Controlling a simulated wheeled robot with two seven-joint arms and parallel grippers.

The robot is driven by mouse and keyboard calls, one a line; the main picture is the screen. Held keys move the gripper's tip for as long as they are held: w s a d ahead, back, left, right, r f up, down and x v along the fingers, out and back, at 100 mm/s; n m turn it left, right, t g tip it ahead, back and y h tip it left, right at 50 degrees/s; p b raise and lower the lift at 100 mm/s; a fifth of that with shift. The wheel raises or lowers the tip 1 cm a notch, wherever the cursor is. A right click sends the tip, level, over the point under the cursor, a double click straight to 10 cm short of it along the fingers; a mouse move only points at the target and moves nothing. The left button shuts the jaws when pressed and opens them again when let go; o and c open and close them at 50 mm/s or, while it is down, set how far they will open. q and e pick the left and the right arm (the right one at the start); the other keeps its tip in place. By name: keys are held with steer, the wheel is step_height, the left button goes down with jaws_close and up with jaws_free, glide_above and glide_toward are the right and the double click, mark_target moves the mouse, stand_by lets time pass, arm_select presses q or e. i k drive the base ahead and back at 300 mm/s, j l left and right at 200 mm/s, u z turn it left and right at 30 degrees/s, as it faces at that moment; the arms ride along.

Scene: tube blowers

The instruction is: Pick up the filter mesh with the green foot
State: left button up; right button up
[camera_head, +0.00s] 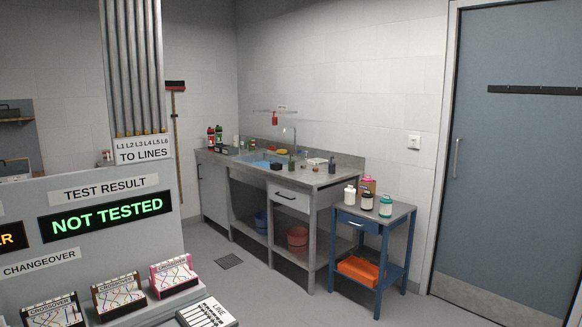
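I cannot make out a filter mesh with a green foot for certain. Small items stand on the grey sink counter (345,176) across the room, too small to tell apart clearly. Among them is a slim dark green item (291,164) near the counter's front edge, right of the blue sink basin (262,158). Neither of my grippers is in view.
A test panel (120,235) with crossover boxes (174,275) on its ledge fills the near left. A blue trolley (374,227) with several bottles and an orange bin (359,270) stands right of the counter. Grey floor (270,298) is clear before them. A closed blue door (510,150) is at right.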

mark_target(291, 162)
steer(key=i+l+z, duration=0.35)
steer(key=i+z, duration=0.4)
steer(key=i+l+z, duration=0.1)
steer(key=i+z, duration=0.3)
steer(key=i, duration=0.7)
steer(key=i+j+u, duration=0.1)
steer(key=i+u, duration=0.65)
steer(key=i+l+u, duration=0.15)
steer(key=u, duration=0.2)
steer(key=i+j+u, duration=0.1)
steer(key=i+u, duration=1)
steer(key=i+j+z, duration=0.15)
steer(key=i, duration=0.35)
steer(key=i+j+z, duration=0.15)
steer(key=i, duration=0.4)
steer(key=i+j+z, duration=0.4)
steer(key=i+j, duration=0.15)
steer(key=j, duration=0.2)
steer(key=i+j+z, duration=0.2)
steer(key=j, duration=0.25)
steer(key=i, duration=0.05)
